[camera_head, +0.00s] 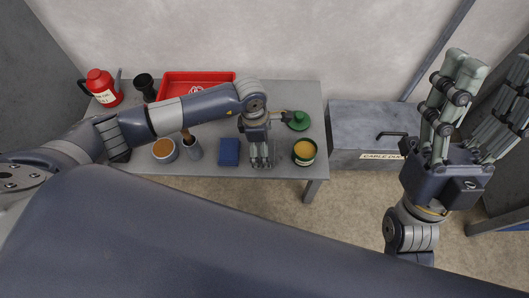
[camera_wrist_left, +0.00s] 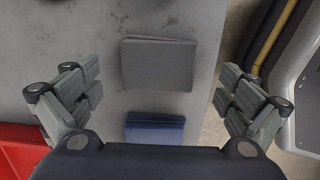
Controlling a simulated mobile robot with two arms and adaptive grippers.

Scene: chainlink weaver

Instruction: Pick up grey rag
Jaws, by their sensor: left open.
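The grey rag (camera_wrist_left: 158,65) lies folded flat on the grey table (camera_head: 312,105), between the spread fingers of my left gripper in the left wrist view. My left gripper (camera_head: 261,160) is open and points down above the rag, with nothing held. In the head view its fingers hide much of the rag. A folded blue cloth (camera_head: 229,152) lies just left of the grey rag; it also shows below the rag in the left wrist view (camera_wrist_left: 155,130). My right gripper (camera_head: 490,75) is raised at the right, fingers up, spread apart and empty.
A can with orange contents (camera_head: 304,152) and a green lid (camera_head: 299,120) stand right of the rag. A metal cup (camera_head: 192,150), orange-topped tin (camera_head: 164,150), red tray (camera_head: 190,82) and red jug (camera_head: 103,88) stand left. A grey metal box (camera_head: 365,125) is beside the table.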

